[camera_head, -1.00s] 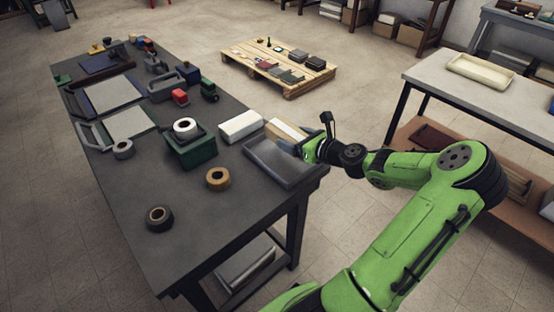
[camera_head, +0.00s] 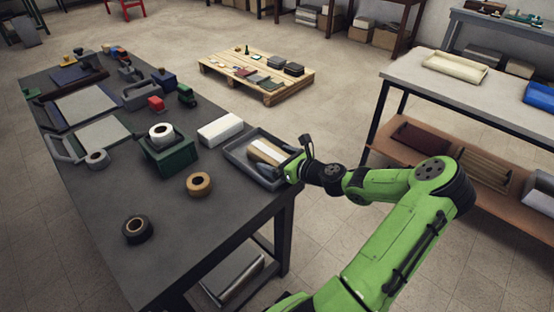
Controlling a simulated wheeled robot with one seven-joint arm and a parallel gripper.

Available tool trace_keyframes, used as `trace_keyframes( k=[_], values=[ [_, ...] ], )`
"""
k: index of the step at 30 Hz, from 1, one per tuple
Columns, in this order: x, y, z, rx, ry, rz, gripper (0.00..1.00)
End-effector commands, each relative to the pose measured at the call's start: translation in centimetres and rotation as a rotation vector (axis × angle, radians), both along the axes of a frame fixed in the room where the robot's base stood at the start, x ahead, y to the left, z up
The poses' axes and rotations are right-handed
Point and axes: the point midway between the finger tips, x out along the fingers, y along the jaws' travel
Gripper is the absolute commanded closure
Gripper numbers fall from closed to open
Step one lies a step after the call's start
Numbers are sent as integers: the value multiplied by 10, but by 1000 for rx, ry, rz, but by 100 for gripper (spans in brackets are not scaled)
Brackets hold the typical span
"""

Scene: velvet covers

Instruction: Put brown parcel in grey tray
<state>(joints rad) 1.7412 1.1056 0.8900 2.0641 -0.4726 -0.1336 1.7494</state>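The brown parcel (camera_head: 262,155), with a pale band along it, appears within the walls of the grey tray (camera_head: 243,163) at the right edge of the dark table. Whether it rests on the tray floor cannot be seen clearly. My gripper (camera_head: 290,170) is at the tray's right side, close to the parcel's right end. Its fingers are small and partly hidden, so I cannot tell whether they are open or touch the parcel.
A white box (camera_head: 220,131) stands just behind the tray. A green bin (camera_head: 168,156) with a white roll, a tan tape roll (camera_head: 199,185) and a dark roll (camera_head: 138,230) are to the left. A pallet (camera_head: 257,78) lies on the floor behind.

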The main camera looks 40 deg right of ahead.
Motion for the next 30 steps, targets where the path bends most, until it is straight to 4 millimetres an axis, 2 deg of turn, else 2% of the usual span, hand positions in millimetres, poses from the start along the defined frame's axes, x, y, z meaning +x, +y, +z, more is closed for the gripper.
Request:
trace_keyframes(
  k=[5,8,15,21,27,29,30],
  values=[
    [-1,0,4,0,0,-1,0],
    [-18,-2,10,1,3,-3,0],
    [-80,-3,31,2,2,-5,0],
    [-111,-4,38,0,1,-2,0],
    [-113,1,38,-11,10,18,0],
    [-105,15,35,-67,55,89,0],
    [-97,31,33,-130,102,174,0]
  ],
)
